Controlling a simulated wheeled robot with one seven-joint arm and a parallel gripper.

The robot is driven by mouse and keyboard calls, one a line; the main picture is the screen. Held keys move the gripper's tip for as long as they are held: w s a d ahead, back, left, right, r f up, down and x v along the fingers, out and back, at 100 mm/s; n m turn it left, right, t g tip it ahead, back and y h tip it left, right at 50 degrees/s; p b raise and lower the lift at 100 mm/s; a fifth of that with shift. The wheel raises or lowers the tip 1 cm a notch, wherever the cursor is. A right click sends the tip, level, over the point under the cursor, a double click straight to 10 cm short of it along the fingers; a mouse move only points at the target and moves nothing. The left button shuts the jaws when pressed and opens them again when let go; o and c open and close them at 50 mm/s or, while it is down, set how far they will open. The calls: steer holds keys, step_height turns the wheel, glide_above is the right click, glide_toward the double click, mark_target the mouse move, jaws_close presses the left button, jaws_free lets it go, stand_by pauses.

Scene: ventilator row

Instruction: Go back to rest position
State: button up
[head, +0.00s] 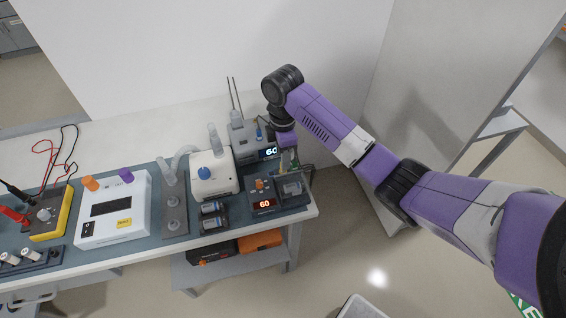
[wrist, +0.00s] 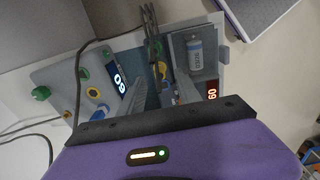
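My purple arm reaches in from the right in the head view. My gripper (head: 288,160) points down over the right end of the bench, above a dark charger-like unit (head: 264,205) with a lit "60". In the wrist view, the two grey fingers of my gripper (wrist: 158,92) stand apart, with nothing visibly held between them. Below them is a grey device (wrist: 75,72) with a blue-white display. To its right a pale cylinder (wrist: 195,55) lies in a dark slot of the charger-like unit.
A white ventilator-like device (head: 212,175) stands left of my gripper, with two dark cylinders (head: 214,215) in front. A white boxy device (head: 113,208) and a yellow meter (head: 48,215) stand farther left. A wall (head: 210,60) rises behind the bench. Open floor (head: 345,250) lies to the right.

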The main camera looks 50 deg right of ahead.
steer(key=shift+r, duration=1.7)
